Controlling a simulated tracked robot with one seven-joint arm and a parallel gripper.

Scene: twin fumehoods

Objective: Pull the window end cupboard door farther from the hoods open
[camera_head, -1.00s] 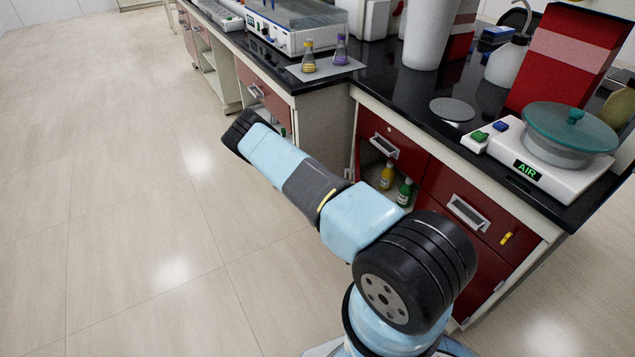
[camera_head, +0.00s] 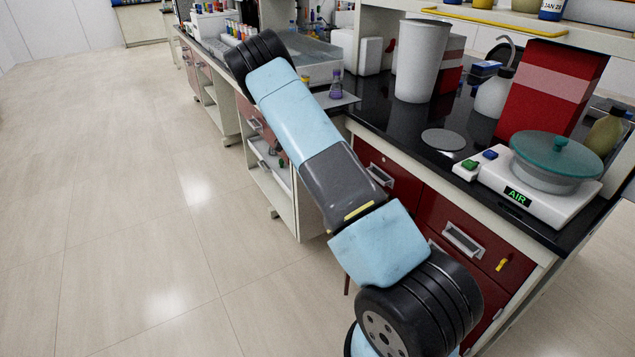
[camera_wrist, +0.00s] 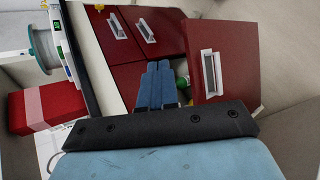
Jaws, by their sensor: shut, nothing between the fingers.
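In the wrist view a red cupboard door (camera_wrist: 235,58) with a pale handle (camera_wrist: 210,73) stands ajar, angled out from the red cabinet. My gripper (camera_wrist: 157,68) is shut and empty, its blue fingers together in front of the opening, left of the door. I cannot tell whether the fingers touch the door's inner side. A green bottle (camera_wrist: 182,81) shows partly behind them. In the head view my arm hides the gripper and most of the cupboard; a thin dark red strip (camera_head: 347,284) beside my arm may be the door's edge.
Red drawer fronts with handles (camera_head: 464,239) lie right of my arm. Above them, the black bench top (camera_head: 400,130) carries a balance (camera_head: 530,192), a red box (camera_head: 550,90) and a white bin (camera_head: 422,60). An open shelf unit (camera_head: 285,205) stands left. The floor at left is clear.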

